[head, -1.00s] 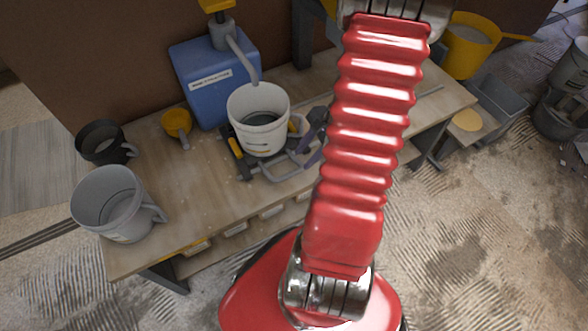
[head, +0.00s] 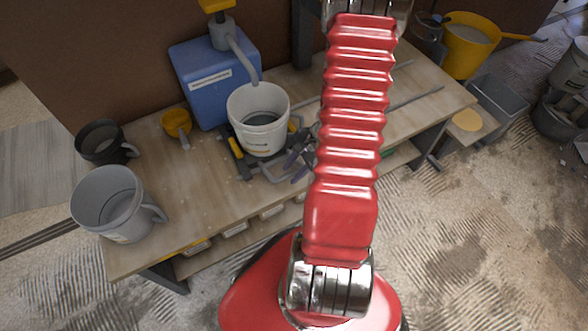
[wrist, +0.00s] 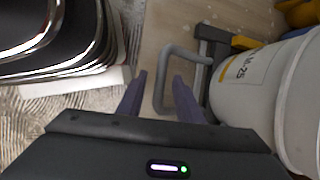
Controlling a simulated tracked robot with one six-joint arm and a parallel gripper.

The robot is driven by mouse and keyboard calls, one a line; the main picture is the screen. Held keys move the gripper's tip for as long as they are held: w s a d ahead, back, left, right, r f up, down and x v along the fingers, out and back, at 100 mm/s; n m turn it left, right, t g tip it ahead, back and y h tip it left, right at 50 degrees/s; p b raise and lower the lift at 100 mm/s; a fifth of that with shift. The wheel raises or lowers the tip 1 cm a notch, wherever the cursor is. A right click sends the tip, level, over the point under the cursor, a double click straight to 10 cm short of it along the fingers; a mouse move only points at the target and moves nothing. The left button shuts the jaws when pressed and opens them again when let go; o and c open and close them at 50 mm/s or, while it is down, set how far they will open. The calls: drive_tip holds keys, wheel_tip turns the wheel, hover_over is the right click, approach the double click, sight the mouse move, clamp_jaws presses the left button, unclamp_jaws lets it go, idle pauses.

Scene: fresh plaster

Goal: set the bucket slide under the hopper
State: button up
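The bucket slide (head: 238,162) is a dark carriage with yellow parts on the bench, carrying a white bucket (head: 259,138) with grey contents. Its grey loop handle (wrist: 161,85) points toward my gripper in the wrist view. My gripper (wrist: 160,76) is open, with its purple fingers on either side of the handle's outer bar and gaps showing. In the head view my gripper (head: 299,156) is at the slide's right front, partly behind my arm. The bucket stands below the spout of a blue box (head: 212,80). I cannot make out the hopper; my arm hides part of the bench.
Rails (head: 415,98) run right along the bench (head: 190,205). A grey jug (head: 115,205), a dark jug (head: 100,143) and a yellow scoop (head: 176,123) stand at the left. A dark post (head: 302,40) rises behind. A yellow bucket (head: 467,48) stands at the far right.

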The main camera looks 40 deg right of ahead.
drive_tip(key=shift+c, duration=0.2)
clamp_jaws()
idle(0.3)
drive_tip(key=shift+d, duration=0.25)
drive_tip(key=shift+s+a, duration=0.1)
drive_tip(key=shift+a, duration=0.1)
